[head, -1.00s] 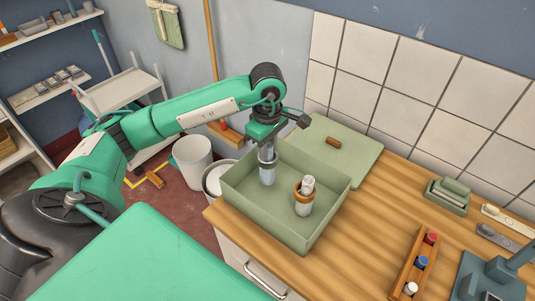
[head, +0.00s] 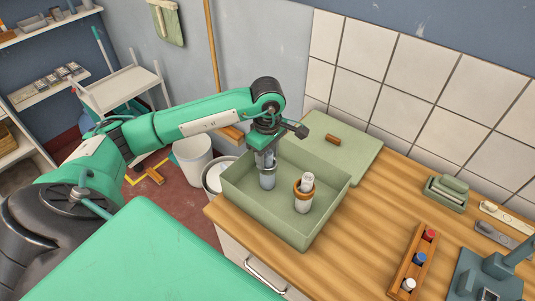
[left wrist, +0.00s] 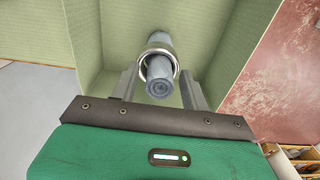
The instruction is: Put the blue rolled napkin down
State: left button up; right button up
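The blue rolled napkin (head: 267,181), grey-blue with a silver ring, is upright inside the green box (head: 323,218), in its left part. My left gripper (head: 267,163) points down at its upper part, one finger on each side. In the left wrist view the napkin (left wrist: 159,86) and its ring lie between the fingers (left wrist: 159,70), which appear to close on it. Whether its base touches the box floor is hard to see. My right gripper is not in view.
A white rolled napkin (head: 304,199) with a brown ring stands in the box, right of the blue one. A green board (head: 352,160) lies behind. A wooden rack (head: 409,266) with small rolls is at right; wooden counter (head: 365,222) between is clear.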

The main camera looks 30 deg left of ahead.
pick_arm(q)
jog(key=shift+r, duration=0.35)
notch_tip(320, 180, up, 10)
jog(key=b, duration=0.3)
jog(key=shift+r, duration=0.8)
